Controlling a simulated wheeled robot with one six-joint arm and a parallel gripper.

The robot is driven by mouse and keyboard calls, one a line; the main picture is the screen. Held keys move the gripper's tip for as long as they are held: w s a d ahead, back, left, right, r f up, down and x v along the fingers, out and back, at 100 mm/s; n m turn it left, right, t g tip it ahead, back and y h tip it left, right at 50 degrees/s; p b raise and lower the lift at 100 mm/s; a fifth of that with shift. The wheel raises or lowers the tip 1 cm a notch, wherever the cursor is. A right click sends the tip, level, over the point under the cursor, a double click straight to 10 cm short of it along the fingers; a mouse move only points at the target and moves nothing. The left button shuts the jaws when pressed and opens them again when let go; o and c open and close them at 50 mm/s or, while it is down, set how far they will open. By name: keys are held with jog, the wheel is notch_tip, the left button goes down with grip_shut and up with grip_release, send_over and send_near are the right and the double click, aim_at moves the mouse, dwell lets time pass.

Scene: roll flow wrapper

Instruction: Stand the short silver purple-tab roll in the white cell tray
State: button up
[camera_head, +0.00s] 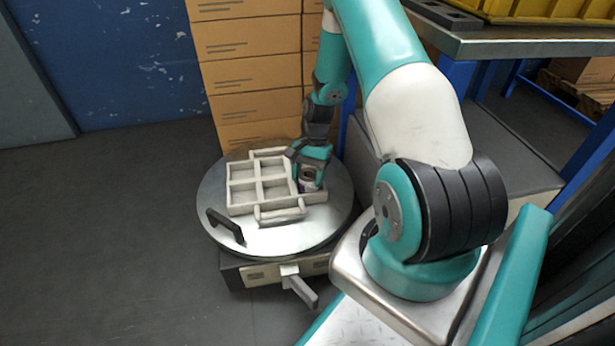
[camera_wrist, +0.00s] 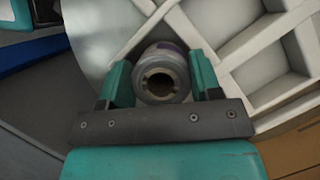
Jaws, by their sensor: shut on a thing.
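The white cell tray (camera_head: 240,208) sits on a round metal turntable. Its open square cells show in the head view, and its walls (camera_wrist: 240,45) fill the upper right of the wrist view. My gripper (camera_head: 310,172) is at the tray's right side; in the wrist view its two teal fingers (camera_wrist: 160,84) are shut on the silver roll (camera_wrist: 162,66). The roll's open dark core faces the wrist camera, and a bit of purple shows at its far rim. In the head view the roll (camera_head: 307,186) is mostly hidden by the fingers. I cannot tell whether its lower end touches anything.
The round turntable (camera_head: 285,242) has a black handle (camera_head: 226,226) at its front left. Stacked cardboard boxes (camera_head: 248,75) stand close behind it. A metal table (camera_head: 540,42) with a yellow crate (camera_head: 545,10) is at the upper right. The floor at the left is clear.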

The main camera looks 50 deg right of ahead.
jog(key=o, duration=1)
jog(key=shift+f, duration=0.1)
jog(key=p+v, duration=0.8)
jog(key=v, duration=0.4)
jog(key=w+a+r+n+h, duration=0.1)
jog(key=w+a+r+n, duration=0.15)
jog(key=a+r, duration=0.35)
jog(key=w+a+r+n, duration=0.1)
jog(key=a+r+n, duration=0.2)
jog(key=a+r, duration=0.3)
jog(key=s+a+r+n+t, duration=0.1)
jog(key=s+a+r+n, duration=0.4)
jog(key=a, duration=0.3)
jog(key=s+a+r+n, duration=0.3)
jog(key=a+r+n, duration=0.1)
jog(key=a+r, duration=0.4)
jog(key=s+a+r+n, duration=0.3)
jog(key=s+a+n, duration=0.4)
jog(key=s, duration=0.5)
jog(key=shift+s+a+y, duration=0.4)
jog(key=shift+a, duration=0.2)
